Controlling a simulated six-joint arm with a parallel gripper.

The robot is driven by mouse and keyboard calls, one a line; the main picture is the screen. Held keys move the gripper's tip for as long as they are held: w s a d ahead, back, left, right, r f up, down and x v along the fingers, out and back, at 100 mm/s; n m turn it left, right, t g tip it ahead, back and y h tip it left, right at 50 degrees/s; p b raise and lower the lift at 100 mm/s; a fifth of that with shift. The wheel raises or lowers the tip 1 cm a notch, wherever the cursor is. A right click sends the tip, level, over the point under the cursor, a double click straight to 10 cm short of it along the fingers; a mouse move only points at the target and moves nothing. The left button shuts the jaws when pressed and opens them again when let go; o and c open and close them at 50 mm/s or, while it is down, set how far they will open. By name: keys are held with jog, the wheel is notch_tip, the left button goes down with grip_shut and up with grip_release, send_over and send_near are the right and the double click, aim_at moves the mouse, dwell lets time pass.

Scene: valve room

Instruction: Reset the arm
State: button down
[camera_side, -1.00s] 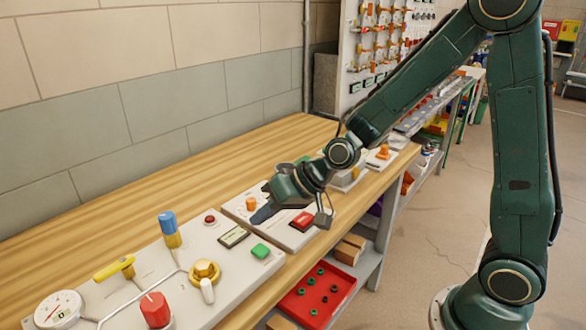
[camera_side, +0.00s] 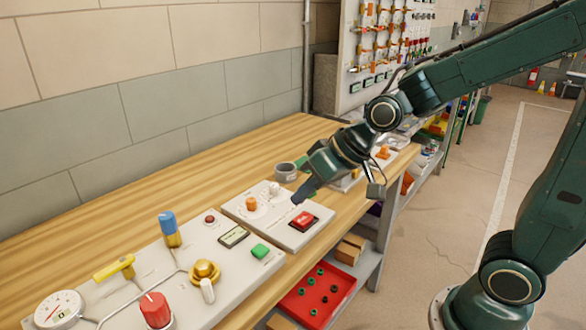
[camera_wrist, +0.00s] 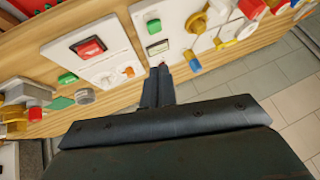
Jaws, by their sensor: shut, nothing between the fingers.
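My gripper (camera_side: 303,193) is a dark green arm end with narrow dark fingers. In the side view it hangs above the back right part of the small white panel (camera_side: 240,212), near the red rocker switch (camera_side: 304,221). Its fingers are shut with nothing between them. In the wrist view the shut fingers (camera_wrist: 160,70) point up the picture toward the panels. The red switch also shows in the wrist view (camera_wrist: 89,47), left of the fingers. I cannot tell the exact gap to the panel.
A larger panel holds a gauge (camera_side: 58,308), a yellow lever (camera_side: 114,267), a red knob (camera_side: 155,309), a brass valve (camera_side: 205,271) and a green button (camera_side: 260,251). A grey tape roll (camera_side: 286,172) lies behind the gripper. A red tray (camera_side: 317,296) is on the lower shelf. The back of the wooden bench (camera_side: 130,205) is clear.

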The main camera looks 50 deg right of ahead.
jog(key=s+d+r+h, duration=0.1)
jog(key=s+d+r, duration=0.1)
jog(key=s, duration=0.6)
jog(key=s+d+r+g+h, duration=0.1)
jog(key=s+d+r+h, duration=0.1)
jog(key=s, duration=0.6)
jog(key=shift+s+d+r, duration=0.25)
jog(key=shift+d+r, duration=0.6)
jog(key=shift+d, duration=0.45)
